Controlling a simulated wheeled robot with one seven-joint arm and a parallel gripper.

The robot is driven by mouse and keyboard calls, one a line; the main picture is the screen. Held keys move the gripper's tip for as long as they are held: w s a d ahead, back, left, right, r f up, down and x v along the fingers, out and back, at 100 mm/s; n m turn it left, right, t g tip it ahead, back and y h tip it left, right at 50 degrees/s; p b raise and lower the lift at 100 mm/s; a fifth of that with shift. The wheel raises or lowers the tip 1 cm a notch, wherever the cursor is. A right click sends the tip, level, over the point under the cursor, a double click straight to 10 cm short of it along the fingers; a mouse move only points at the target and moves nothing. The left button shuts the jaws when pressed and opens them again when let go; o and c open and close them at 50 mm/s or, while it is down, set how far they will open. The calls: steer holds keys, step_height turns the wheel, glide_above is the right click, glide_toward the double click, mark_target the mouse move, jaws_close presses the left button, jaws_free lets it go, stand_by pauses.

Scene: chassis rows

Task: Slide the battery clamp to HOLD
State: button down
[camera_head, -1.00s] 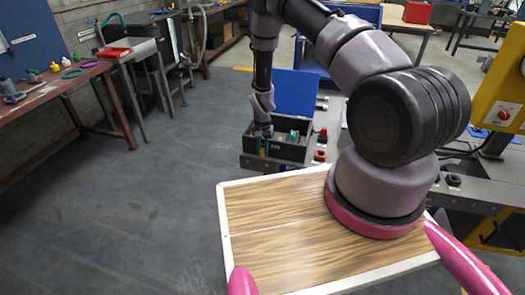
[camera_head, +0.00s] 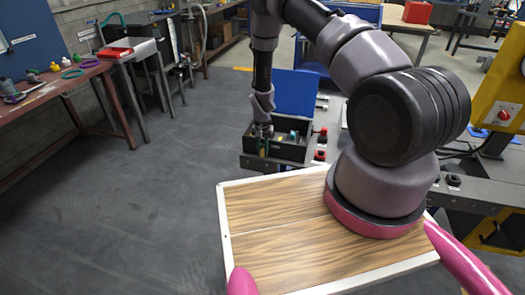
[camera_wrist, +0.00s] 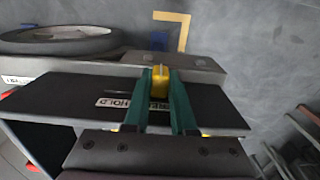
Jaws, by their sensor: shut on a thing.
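A yellow clamp knob (camera_wrist: 160,83) stands between the two green fingers of my gripper (camera_wrist: 162,75) in the wrist view. The gripper is shut on it. Below it lies a dark plate (camera_wrist: 75,93) with a white label (camera_wrist: 115,103), upside down in this view, that seems to read HOLD. The fingers partly cover the label. In the head view my gripper (camera_head: 264,143) is small, at the left front of an open black box (camera_head: 301,151); the knob is too small to tell there.
A blue panel (camera_head: 296,92) stands behind the box. Small red-and-black parts (camera_head: 320,155) sit at its right.

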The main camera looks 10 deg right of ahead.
mark_target(275, 152)
stand_by(0.4)
steer(key=shift+s+d, duration=0.45)
steer(key=shift+d, duration=0.35)
steer(key=shift+s+d, duration=0.4)
steer(key=shift+d, duration=0.35)
steer(key=shift+s+d, duration=0.45)
steer(key=shift+d, duration=0.35)
steer(key=c, duration=0.7)
jaws_free()
steer(key=shift+d, duration=0.1)
step_height(275, 152, up, 11)
steer(key=shift+f, duration=0.1)
